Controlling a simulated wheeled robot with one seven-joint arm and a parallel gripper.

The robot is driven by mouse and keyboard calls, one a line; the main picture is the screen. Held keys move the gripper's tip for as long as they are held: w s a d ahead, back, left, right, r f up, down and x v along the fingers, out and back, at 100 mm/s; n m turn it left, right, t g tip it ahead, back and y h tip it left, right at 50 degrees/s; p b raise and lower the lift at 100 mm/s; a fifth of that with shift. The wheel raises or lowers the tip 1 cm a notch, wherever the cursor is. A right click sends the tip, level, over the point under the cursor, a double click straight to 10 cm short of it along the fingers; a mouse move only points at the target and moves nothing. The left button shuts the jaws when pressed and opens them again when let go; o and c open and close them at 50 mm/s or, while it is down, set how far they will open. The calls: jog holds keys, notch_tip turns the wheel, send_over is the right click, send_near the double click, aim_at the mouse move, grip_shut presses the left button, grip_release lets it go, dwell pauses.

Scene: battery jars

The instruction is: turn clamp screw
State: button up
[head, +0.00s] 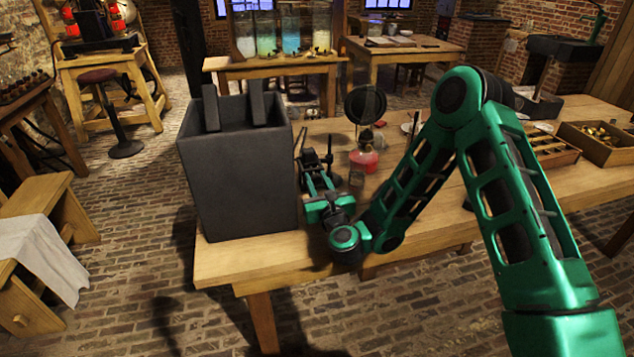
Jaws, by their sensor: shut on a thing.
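A large dark grey battery jar (238,180) stands upright at the table's left front corner. Two dark upright pieces (258,103) stick up above its rim. My green and black gripper (314,158) is just right of the jar, pointing away from me over the table. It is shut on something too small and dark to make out. I cannot make out the clamp screw from here, nor tell whether the gripper touches the jar.
A red-based lamp or burner (364,160) and a round dark disc (365,104) stand close right of the gripper. Wooden trays (592,143) lie at the table's right. The wooden table (236,268) has bare wood at its front edge.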

jog(key=n, duration=1.2)
jog(key=shift+d+f+n, duration=0.1)
jog(key=shift+f+n, duration=0.05)
jog(key=shift+n, duration=0.25)
jog(key=shift+s, duration=0.1)
dwell(0.4)
jog(key=o, duration=1.1)
jog(key=shift+c, duration=0.2)
jog(key=shift+s+n, duration=0.3)
jog(key=shift+s, duration=0.25)
jog(key=v, duration=0.9)
jog(key=shift+s+d, duration=0.25)
